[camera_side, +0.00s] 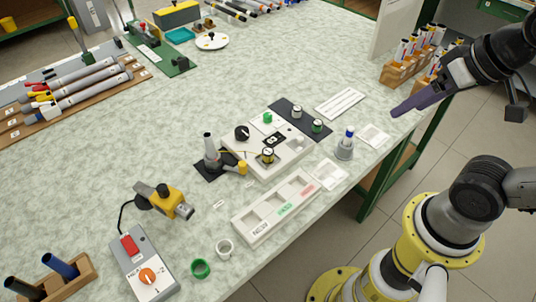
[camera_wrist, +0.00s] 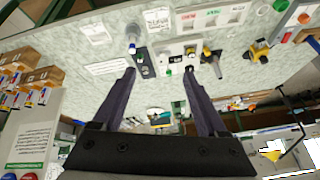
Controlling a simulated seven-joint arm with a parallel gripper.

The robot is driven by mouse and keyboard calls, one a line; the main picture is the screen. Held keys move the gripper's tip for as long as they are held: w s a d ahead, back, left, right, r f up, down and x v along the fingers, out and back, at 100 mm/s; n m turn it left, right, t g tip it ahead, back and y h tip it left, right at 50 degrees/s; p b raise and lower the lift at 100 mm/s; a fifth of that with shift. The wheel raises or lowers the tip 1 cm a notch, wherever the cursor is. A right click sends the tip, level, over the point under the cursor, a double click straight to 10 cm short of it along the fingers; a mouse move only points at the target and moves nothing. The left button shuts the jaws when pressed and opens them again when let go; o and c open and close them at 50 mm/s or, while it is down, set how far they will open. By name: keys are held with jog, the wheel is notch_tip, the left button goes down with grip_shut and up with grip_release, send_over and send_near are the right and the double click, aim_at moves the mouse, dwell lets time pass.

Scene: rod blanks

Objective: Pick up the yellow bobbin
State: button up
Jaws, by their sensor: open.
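The yellow bobbin (camera_side: 267,156), with dark parts, stands on a pale grey fixture block (camera_side: 290,155) near the middle of the bench. In the wrist view, a small yellow and dark thing that looks like the bobbin (camera_wrist: 190,51) sits on the pale block, beyond the right fingertip. My gripper (camera_side: 398,112) is at the right of the side view, above the bench's right edge and well apart from the bobbin. In the wrist view my gripper (camera_wrist: 159,71) has its two dark fingers spread wide, with nothing held between them.
A black-handled tool with a yellow end (camera_side: 213,155) stands close left. A grey holder with a blue-topped piece (camera_side: 345,146) stands right. Wooden racks of tubes (camera_side: 402,70) are near my gripper.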

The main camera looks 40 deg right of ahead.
jog(key=w+r+m, duration=0.4)
jog(key=m, duration=0.1)
jog(key=m+g, duration=0.6)
jog(key=m, duration=0.4)
send_over(268, 151)
notch_tip(268, 151, down, 24)
jog(key=shift+w+d+f, duration=0.1)
jog(key=shift+d+f, duration=0.05)
jog(key=shift+f, duration=3)
grip_shut()
